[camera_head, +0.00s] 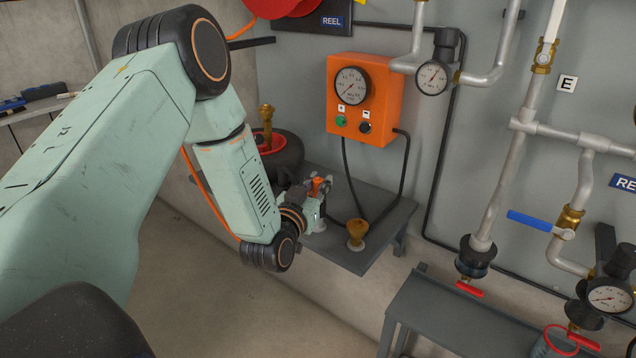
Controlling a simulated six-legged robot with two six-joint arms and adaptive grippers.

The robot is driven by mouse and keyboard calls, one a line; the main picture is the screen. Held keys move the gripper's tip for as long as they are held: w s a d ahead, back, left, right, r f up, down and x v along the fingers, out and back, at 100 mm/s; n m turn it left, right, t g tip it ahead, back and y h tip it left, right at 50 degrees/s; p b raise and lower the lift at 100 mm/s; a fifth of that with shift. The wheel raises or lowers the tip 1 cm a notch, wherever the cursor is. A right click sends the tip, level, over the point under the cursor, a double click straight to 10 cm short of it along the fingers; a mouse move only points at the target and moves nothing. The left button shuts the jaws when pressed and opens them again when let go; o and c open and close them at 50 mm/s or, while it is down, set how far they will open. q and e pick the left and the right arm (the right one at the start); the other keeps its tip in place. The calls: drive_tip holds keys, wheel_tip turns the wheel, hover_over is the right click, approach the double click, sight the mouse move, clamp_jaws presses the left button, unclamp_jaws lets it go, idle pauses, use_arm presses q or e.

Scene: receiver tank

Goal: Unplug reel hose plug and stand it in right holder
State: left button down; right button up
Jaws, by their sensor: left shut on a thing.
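My left gripper (318,188) is low over the grey wall shelf (345,262), beside the tyre. It is shut on a small orange-brown piece, which appears to be the reel hose plug; fingers and wrist hide most of it. An orange hose (203,192) runs down behind my left arm, and its lower end is hidden. A brass, funnel-shaped piece (357,230) stands upright on a pale base at the shelf's right front, apart from the gripper. I cannot tell whether it is a holder or a plug in one. My right gripper is not in view.
A black tyre with a red hub (284,150) and brass fitting (266,115) is behind my wrist. An orange gauge box (362,100) hangs above the shelf, its black cables (402,175) dropping close by. Pipes and a lower grey bench (440,305) stand right.

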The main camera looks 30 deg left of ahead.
use_arm(q)
drive_tip(key=shift+f+b, duration=0.3)
drive_tip(key=shift+f, duration=0.2)
idle(0.4)
drive_tip(key=c, duration=1.1)
unclamp_jaws()
drive_tip(key=shift+s, duration=0.1)
drive_tip(key=s, duration=0.4)
drive_tip(key=s+d, duration=0.1)
drive_tip(key=s, duration=0.2)
drive_tip(key=s+d, duration=0.1)
drive_tip(key=s, duration=0.3)
drive_tip(key=shift+s+d, duration=0.1)
drive_tip(key=shift+s, duration=0.25)
